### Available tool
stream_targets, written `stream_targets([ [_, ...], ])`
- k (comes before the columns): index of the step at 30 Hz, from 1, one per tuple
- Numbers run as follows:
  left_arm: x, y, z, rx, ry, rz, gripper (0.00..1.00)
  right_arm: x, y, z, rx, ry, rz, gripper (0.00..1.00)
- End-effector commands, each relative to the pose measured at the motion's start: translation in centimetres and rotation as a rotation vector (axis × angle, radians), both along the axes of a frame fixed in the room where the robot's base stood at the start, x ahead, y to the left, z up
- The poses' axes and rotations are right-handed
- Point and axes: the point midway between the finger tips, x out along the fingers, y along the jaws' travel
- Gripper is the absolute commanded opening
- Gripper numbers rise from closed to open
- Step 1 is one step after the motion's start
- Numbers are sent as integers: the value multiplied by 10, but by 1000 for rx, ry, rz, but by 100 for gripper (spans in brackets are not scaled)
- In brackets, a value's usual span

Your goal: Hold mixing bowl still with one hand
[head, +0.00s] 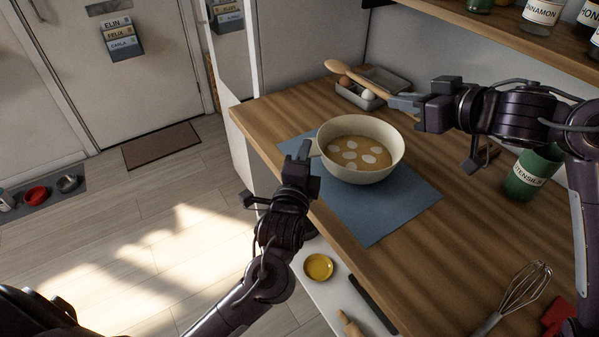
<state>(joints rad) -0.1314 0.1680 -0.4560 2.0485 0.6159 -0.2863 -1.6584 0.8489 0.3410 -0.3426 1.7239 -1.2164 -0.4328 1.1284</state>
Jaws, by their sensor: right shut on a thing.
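The cream mixing bowl (362,172) stands upright on a blue mat (385,222) on the wooden counter. It holds a tan mixture with several pale oval patches. My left gripper (304,152) is at the bowl's left rim, with its fingertips touching it or very close; the gap between its fingers is hidden. My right gripper (404,103) is shut on the handle of a wooden spoon (366,83), above and to the right of the bowl. The spoon's head points up and left, clear of the bowl.
A grey tray (398,83) with eggs sits behind the bowl. A green utensils pot (528,177) stands at right. A whisk (522,290) lies at the front right. A shelf (500,33) with jars overhangs the back. An open drawer with a yellow dish (318,267) is below.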

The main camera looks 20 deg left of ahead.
Motion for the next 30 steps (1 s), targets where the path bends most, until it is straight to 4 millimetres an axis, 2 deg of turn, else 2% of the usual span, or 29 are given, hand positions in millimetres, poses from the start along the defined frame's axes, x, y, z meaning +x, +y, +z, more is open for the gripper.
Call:
stream_targets([
  [3,21,3,1,0,-2,2,31,0,0,0,1,-1,0,0],
  [9,40,5,0,-1,0,1,31,0,0,0,1,-1,0,0],
  [20,45,5,0,-1,1,0,31,0,0,0,1,-1,0,0],
  [27,45,5,0,0,1,0,1,0,0,0,1,-1,0,0],
  [30,45,5,0,0,1,-1,0,0,0,0,1,-1,0,0],
])
